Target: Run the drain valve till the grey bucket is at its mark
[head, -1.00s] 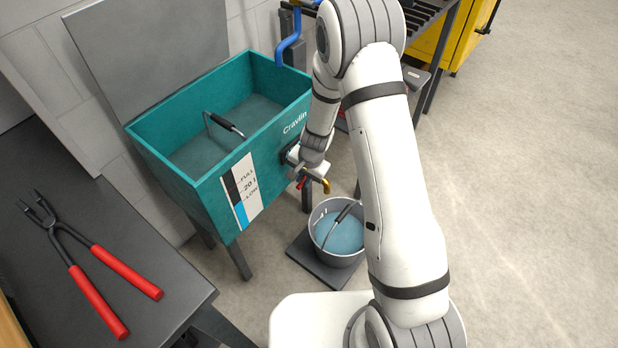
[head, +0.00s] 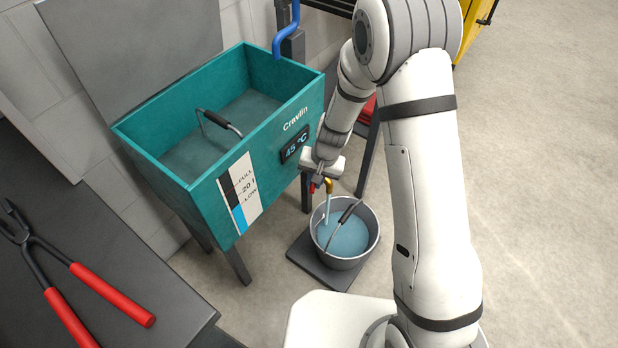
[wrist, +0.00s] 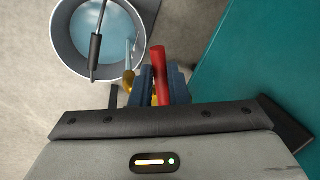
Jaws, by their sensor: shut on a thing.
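The grey bucket (head: 372,238) stands upright on a dark base plate (head: 303,252) below the teal tank (head: 165,172). Blue water (head: 343,240) lies in it, below the rim; I cannot make out its mark. The brass drain spout (head: 330,187) points down over the bucket, and a pale stream (head: 326,208) runs from it into the water. My gripper (head: 318,184) is shut on the valve's red lever (wrist: 158,62). In the wrist view, my dark fingers sit around the lever's lower part, beside the spout (wrist: 128,80).
The tank's gauge strip (head: 240,190) reads FULL, 20 l, LOW, with blue near the bottom. A display (head: 296,148) shows 45 °C. Open floor lies at right.

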